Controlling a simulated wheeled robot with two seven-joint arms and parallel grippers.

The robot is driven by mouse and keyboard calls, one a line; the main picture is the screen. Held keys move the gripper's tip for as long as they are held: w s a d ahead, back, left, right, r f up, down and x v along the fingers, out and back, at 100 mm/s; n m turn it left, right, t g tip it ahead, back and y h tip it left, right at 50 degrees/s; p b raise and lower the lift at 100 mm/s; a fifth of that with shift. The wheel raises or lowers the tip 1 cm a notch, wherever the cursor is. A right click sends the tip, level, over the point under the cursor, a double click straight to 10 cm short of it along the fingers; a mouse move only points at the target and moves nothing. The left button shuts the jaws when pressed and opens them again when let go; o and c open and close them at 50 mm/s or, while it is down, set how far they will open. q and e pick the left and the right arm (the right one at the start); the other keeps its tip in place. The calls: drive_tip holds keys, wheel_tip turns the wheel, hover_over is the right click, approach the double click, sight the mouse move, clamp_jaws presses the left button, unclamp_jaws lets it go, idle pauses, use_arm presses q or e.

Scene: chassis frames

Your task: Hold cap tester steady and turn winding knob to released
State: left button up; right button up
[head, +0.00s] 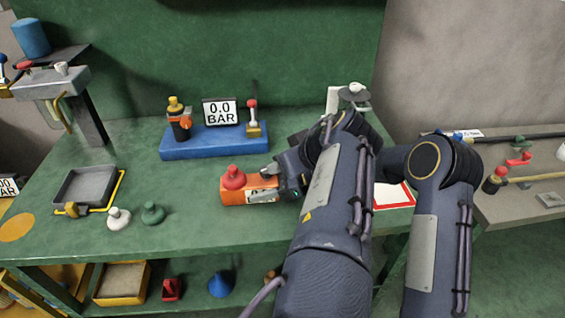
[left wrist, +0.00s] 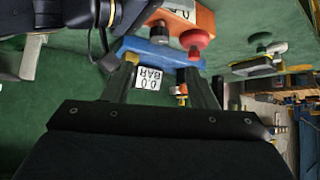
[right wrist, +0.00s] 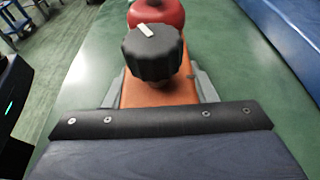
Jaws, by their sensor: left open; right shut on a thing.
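The cap tester is an orange block (head: 234,193) with a red cap (head: 233,177), standing on the green bench. My right gripper (head: 281,187) is shut on the block from the right side. In the right wrist view the orange body (right wrist: 160,92) lies between its fingers. There the black winding knob (right wrist: 152,53) with a white pointer mark stands in front of the red cap (right wrist: 157,13). In the head view I cannot make out the knob.
A blue stand (head: 210,141) with a 0.0 BAR display (head: 220,111) is behind the tester. A grey tray (head: 86,184), a white cap (head: 118,218) and a green cap (head: 153,213) are on the left. The bench just left of the tester is clear.

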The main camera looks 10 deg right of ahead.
idle(0.3)
use_arm(q)
drive_tip(key=m+g+h, duration=0.7)
drive_tip(key=m+h, duration=0.1)
drive_tip(key=m, duration=1.3)
approach(264, 169)
drive_tip(key=shift+h, duration=0.3)
drive_tip(key=x, duration=0.8)
drive_tip(key=shift+a+f, duration=0.1)
drive_tip(key=shift+f, duration=0.2)
drive_tip(key=c, duration=1)
